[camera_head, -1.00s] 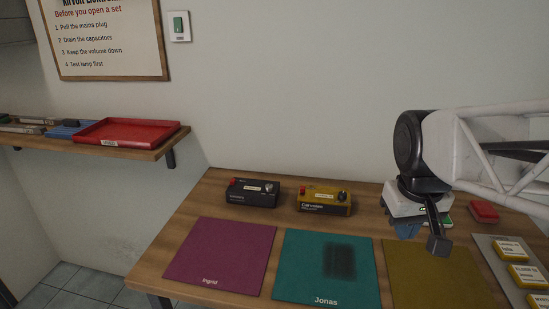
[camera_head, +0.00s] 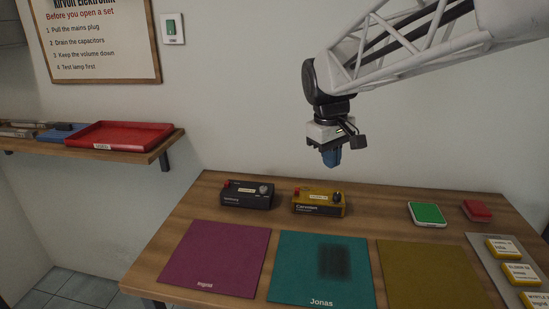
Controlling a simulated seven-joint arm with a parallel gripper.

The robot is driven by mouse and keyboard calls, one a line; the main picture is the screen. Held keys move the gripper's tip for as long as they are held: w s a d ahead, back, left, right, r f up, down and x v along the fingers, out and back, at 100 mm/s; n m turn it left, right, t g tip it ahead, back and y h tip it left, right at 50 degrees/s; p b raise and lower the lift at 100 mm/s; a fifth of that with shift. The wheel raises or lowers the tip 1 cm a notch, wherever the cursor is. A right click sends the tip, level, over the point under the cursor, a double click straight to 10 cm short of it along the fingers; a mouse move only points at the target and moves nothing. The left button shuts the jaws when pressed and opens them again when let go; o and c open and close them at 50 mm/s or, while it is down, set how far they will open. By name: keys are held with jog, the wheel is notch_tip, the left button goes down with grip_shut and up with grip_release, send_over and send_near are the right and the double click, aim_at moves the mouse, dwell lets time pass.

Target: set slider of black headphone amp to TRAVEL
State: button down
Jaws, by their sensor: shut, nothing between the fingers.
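The black headphone amp (camera_head: 247,195) sits at the back left of the wooden table. It has a red part at its left end, a pale label on top and a grey knob at its right. The slider's setting is too small to read. My gripper (camera_head: 331,160) is in the air, above and to the right of the black amp, over the back of the table. It points down with its blue fingertips shut and empty, touching nothing.
A yellow amp (camera_head: 318,203) stands just right of the black one. Purple (camera_head: 215,258), teal (camera_head: 300,268) and olive (camera_head: 430,275) mats lie in front. A green-topped box (camera_head: 427,214) and a red block (camera_head: 477,209) are at the right. A shelf with a red tray (camera_head: 120,136) is at left.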

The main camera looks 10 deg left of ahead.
jog(key=w+a+n, duration=0.3)
jog(key=w+a, duration=0.5)
jog(key=a, duration=0.1)
jog(key=n+h, duration=0.2)
jog(key=n, duration=0.3)
send_over(227, 184)
notch_tip(227, 184, down, 7)
jog(key=a+f+n+h, duration=0.1)
jog(key=a+f, duration=0.3)
jog(key=a, duration=0.7)
jog(key=shift+w+n+g, duration=0.3)
jog(key=shift+w+n, duration=0.15)
jog(key=shift+n, duration=0.15)
jog(key=shift+f, duration=0.15)
jog(key=x, duration=0.9)
jog(key=shift+d+f, duration=0.25)
jog(key=shift+f, duration=0.1)
jog(key=shift+d, duration=2)
